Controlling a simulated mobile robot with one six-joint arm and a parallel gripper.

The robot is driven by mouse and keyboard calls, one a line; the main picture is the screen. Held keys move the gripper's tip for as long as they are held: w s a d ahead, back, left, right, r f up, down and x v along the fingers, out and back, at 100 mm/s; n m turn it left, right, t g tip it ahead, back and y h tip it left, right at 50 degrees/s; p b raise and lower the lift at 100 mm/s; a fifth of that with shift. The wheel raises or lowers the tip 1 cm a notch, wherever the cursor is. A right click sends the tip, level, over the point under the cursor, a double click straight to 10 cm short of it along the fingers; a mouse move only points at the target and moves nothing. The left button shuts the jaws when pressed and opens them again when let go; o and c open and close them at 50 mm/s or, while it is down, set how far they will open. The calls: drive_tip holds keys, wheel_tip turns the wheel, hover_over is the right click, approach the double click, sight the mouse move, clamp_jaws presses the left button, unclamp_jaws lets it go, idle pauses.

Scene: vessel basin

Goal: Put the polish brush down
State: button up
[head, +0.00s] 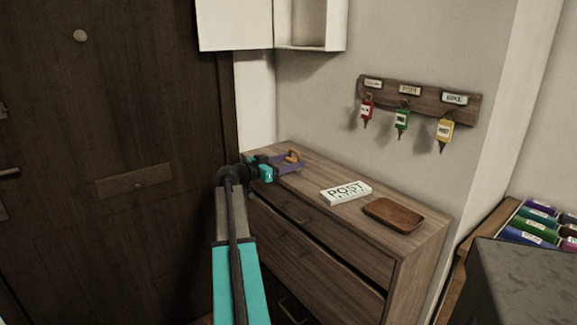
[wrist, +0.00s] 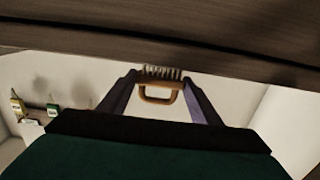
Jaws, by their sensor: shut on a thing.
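My gripper (head: 291,164) is over the far left end of the wooden dresser top (head: 335,172). Its purple fingers are shut on the polish brush (head: 293,156), which has an orange-brown wooden handle. In the wrist view the brush (wrist: 160,85) sits between the two fingertips. Its pale bristles point to the dark wood surface at the top of that picture. The bristles are very close to that wood; I cannot tell if they touch it. In the head view the fingers hide the lower part of the brush.
A key rack (head: 418,98) with red, green and yellow tags hangs above. An open white cabinet (head: 308,25) is higher up. A dark door (head: 110,120) is at left.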

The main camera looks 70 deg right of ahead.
drive_tip(key=shift+f, duration=0.5)
drive_tip(key=shift+f, duration=0.2)
drive_tip(key=o, duration=1.1)
drive_tip(key=shift+c, duration=0.2)
drive_tip(key=shift+r, duration=0.3)
drive_tip(key=b+v, duration=0.1)
drive_tip(key=v, duration=1.1)
drive_tip(key=shift+f, duration=0.15)
